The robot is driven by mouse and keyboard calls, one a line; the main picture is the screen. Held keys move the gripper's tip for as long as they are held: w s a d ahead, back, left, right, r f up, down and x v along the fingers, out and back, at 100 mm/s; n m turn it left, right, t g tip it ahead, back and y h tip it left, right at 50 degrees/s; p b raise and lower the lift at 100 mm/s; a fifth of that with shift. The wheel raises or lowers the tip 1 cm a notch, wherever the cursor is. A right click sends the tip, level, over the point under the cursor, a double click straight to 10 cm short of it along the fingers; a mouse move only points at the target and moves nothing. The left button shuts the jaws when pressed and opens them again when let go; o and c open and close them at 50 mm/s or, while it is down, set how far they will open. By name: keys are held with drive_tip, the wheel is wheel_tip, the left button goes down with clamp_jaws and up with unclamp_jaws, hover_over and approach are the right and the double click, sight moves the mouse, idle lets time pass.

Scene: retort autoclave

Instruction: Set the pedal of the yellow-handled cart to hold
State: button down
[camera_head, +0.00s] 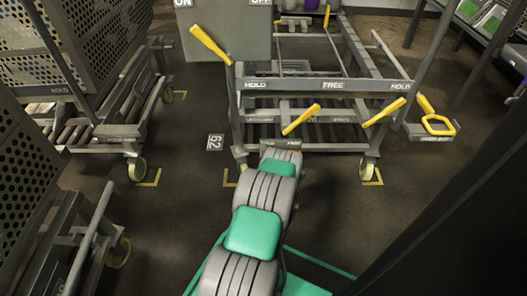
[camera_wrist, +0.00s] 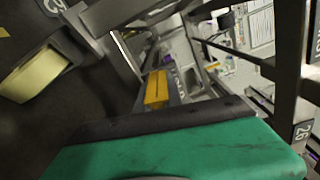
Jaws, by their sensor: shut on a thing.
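The yellow-handled cart (camera_head: 330,86) is a grey metal frame on wheels at the top centre of the head view. Its upper bar reads HOLD, FREE, HOLD from left to right. A yellow pedal lever (camera_head: 301,119) slants up to the right at the middle of its front, below FREE. My gripper (camera_head: 282,148) is at the cart's low front, just below this lever, largely hidden by my arm. In the wrist view a yellow piece (camera_wrist: 156,88) shows just beyond the green and black edge of my gripper. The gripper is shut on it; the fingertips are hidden.
Other yellow handles slant at the cart's left (camera_head: 210,45) and right (camera_head: 385,111). Another cart (camera_head: 130,120) with perforated crates stands left. Dark floor (camera_head: 190,185) lies clear between. A floor sign (camera_head: 215,142) reads 62.

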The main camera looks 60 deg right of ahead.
drive_tip(key=shift+f+n, duration=0.85)
drive_tip(key=shift+n, duration=0.4)
drive_tip(key=shift+f+n, duration=0.85)
drive_tip(key=shift+n, duration=0.4)
drive_tip(key=c, duration=1.5)
unclamp_jaws()
drive_tip(key=p+v, duration=0.3)
drive_tip(key=v, duration=0.5)
